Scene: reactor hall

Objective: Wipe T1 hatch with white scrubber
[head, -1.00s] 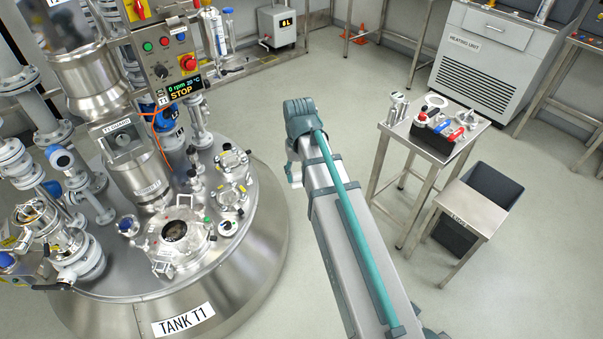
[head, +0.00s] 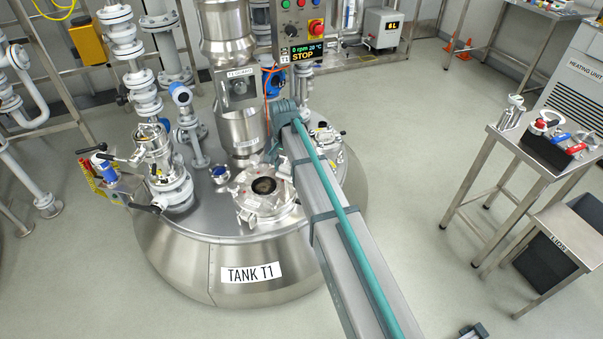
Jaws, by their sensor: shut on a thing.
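The T1 hatch (head: 262,194) is a round steel fitting with a dark round centre on top of tank T1 (head: 190,255). My gripper (head: 274,152) hangs from the arm's far end, above and just behind the hatch in the head view. It is small and partly hidden by my arm. It is shut on a small pale thing, the white scrubber (head: 284,168), which is hard to make out against the bright steel. I cannot tell whether the scrubber touches the tank top.
A control panel (head: 303,30) reading STOP and a thick steel column (head: 228,60) stand close behind my gripper. Pipes and valves (head: 165,170) crowd the tank's left side. The floor between is clear.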

